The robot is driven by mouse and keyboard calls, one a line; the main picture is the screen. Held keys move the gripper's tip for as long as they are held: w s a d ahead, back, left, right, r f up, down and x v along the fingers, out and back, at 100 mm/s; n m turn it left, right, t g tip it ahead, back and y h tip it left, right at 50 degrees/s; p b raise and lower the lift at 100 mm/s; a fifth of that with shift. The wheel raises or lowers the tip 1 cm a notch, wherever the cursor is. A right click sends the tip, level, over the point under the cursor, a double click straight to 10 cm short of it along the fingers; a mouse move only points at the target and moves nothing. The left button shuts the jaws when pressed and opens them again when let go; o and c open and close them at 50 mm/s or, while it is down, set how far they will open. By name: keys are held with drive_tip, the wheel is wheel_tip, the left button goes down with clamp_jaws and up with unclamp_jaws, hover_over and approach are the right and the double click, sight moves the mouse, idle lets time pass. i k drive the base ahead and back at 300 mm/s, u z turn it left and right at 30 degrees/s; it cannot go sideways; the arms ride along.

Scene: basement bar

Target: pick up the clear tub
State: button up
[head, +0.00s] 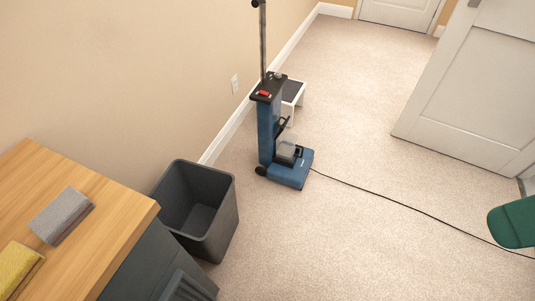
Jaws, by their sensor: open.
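A small clear tub (288,148) sits low on the front of a blue upright floor cleaner (266,130), just above its blue floor head. The tub is see-through with a dark part below it, and I cannot tell how it is attached. The cleaner stands upright on the carpet near the left wall. My gripper is not in this view.
A dark open bin (201,212) stands between the cleaner and a wooden counter (110,232) holding a grey sponge-like block (61,216) and a yellow one (19,270). A small step stool (293,92) stands behind the cleaner. A black cord (400,205) crosses otherwise open carpet.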

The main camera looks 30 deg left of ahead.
sight(286, 144)
drive_tip(key=u, duration=0.75)
drive_tip(key=i, duration=1)
